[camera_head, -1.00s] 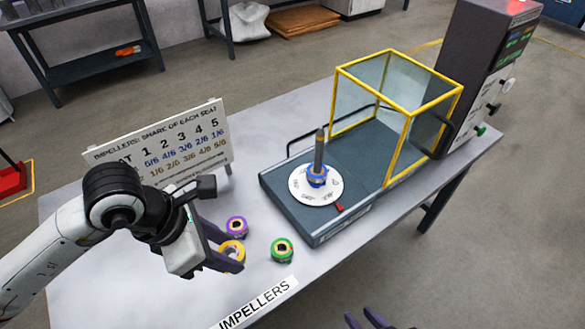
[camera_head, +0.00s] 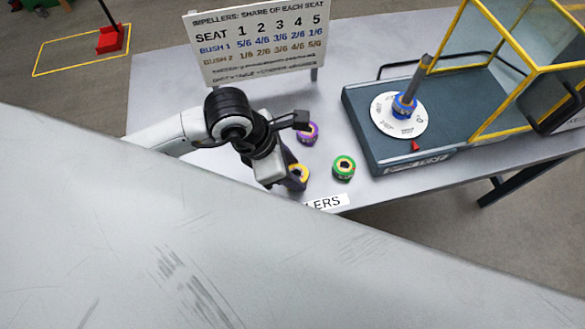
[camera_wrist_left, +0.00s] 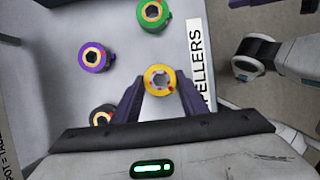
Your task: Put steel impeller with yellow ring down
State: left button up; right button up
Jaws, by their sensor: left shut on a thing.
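The steel impeller with the yellow ring (camera_head: 298,174) is between the fingers of my left gripper (camera_head: 291,181), near the table's front edge. The left wrist view shows its yellow ring (camera_wrist_left: 160,80) from above, with a finger on either side. My left gripper (camera_wrist_left: 158,99) is shut on it. I cannot tell whether the impeller touches the table. My right gripper does not show.
A purple-ringed impeller (camera_head: 307,132) and a green-ringed one (camera_head: 343,167) stand close by. Another impeller (camera_wrist_left: 101,116) is partly hidden behind a finger. A blue-ringed one (camera_head: 404,104) sits on the shaft of the pump stand. The seat sign (camera_head: 256,45) stands behind.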

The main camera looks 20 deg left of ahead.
pick_arm(q)
jog(key=shift+f, duration=0.2)
jog(key=shift+f, duration=0.1)
jog(key=o, duration=1.3)
jog(key=p+v, duration=0.1)
jog(key=v, duration=1.1)
